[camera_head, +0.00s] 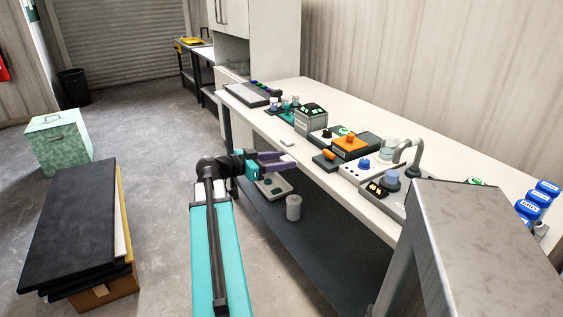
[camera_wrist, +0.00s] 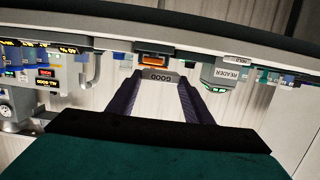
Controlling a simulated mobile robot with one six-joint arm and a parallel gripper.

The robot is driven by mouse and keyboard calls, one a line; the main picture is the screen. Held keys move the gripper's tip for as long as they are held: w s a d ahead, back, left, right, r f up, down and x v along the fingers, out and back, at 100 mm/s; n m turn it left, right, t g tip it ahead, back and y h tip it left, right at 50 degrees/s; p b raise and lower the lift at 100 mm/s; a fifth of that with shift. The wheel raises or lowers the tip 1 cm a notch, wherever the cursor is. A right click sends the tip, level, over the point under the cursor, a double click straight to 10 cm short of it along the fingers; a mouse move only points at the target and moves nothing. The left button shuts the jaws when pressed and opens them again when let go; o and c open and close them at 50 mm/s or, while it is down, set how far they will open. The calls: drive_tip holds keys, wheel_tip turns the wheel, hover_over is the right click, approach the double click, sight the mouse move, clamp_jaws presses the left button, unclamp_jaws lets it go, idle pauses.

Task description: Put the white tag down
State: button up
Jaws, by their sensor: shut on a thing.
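My gripper (camera_wrist: 160,79) has its two purple fingers apart, with a flat lettered plate spanning the gap at their tips. I take this plate to be the white tag (camera_wrist: 160,75); it looks grey in shade. In the head view my gripper (camera_head: 292,158) reaches to the front edge of the bench (camera_head: 253,118). The held tag is hard to make out there against the pale edge. A small white block (camera_head: 287,142) lies on the bench just beyond the fingertips.
An orange-topped device (camera_head: 351,146) and the reader box (camera_head: 311,119) stand farther along the bench. A dark plate with an orange piece (camera_head: 326,160) lies near the front edge. Blue-capped bottles (camera_head: 538,196) stand at far right. Bare bench top shows around the small white block.

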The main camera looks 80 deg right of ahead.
drive_tip(key=w+a+r+n+t+h+p, duration=0.1)
drive_tip(key=w+a+n+t+h+p, duration=0.25)
drive_tip(key=w, duration=0.95)
drive_tip(key=w+a+n+t+h+p, duration=0.15)
drive_tip(key=w+n+t+p, duration=0.35)
drive_tip(key=w, duration=0.8)
drive_tip(key=w+a+r+n+t+y+p, duration=0.1)
drive_tip(key=w+a+r+n+t, duration=0.3)
drive_tip(key=w+a, duration=0.6)
drive_tip(key=w+a+r+n+t+y+p, duration=0.1)
drive_tip(key=w+a+n+t+p, duration=0.15)
drive_tip(key=w+a+t, duration=0.75)
drive_tip(key=w+a+r+n+t+y+p, duration=0.1)
drive_tip(key=w+a+r+n+y+p, duration=0.2)
drive_tip(key=w+a, duration=0.6)
drive_tip(key=w+a+r+n+t+y+p, duration=0.1)
drive_tip(key=w+a+r+n+t+y, duration=0.1)
drive_tip(key=w+a+r+n+y, duration=0.45)
drive_tip(key=w+a+r+n+y+p, duration=0.1)
drive_tip(key=w+a+r, duration=0.1)
drive_tip(key=a, duration=0.7)
drive_tip(key=w+a+r+n+t+y+p, duration=0.1)
drive_tip(key=a+r, duration=0.3)
drive_tip(key=a, duration=0.5)
drive_tip(key=w+a+r+n+t+y+p, duration=0.1)
drive_tip(key=w+a+r+y+p, duration=0.1)
drive_tip(key=a, duration=0.7)
drive_tip(key=shift+w+a+r+p, duration=0.15)
drive_tip(key=shift+w+r+p, duration=0.35)
drive_tip(key=shift+r, duration=0.45)
